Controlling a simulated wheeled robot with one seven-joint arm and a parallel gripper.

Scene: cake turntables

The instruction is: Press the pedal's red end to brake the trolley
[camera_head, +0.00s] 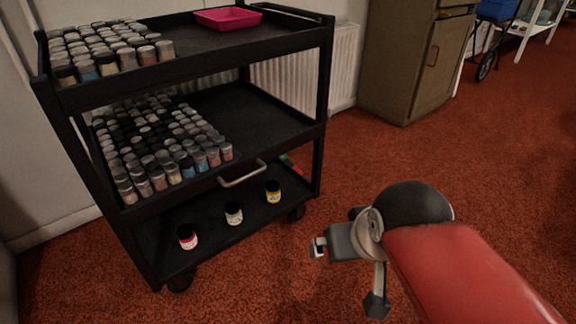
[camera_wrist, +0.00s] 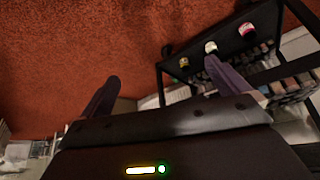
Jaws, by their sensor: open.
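The black trolley (camera_head: 222,98) stands at the left in the head view, its wheels on the red carpet. A small piece with red and green parts (camera_head: 291,163) shows low behind its right side. It looks like the pedal, but the trolley frame hides most of it. In the wrist view the trolley (camera_wrist: 236,44) appears inverted at the right, and I cannot make out the pedal there. My gripper (camera_wrist: 162,74) is open and empty, its two fingers apart. In the head view my arm is right of the trolley, apart from it.
A pink tray (camera_head: 228,17) is on top. A grey handle (camera_head: 242,174) sticks out in front. A cabinet (camera_head: 408,60) stands behind. Carpet (camera_head: 345,165) between trolley and arm is clear.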

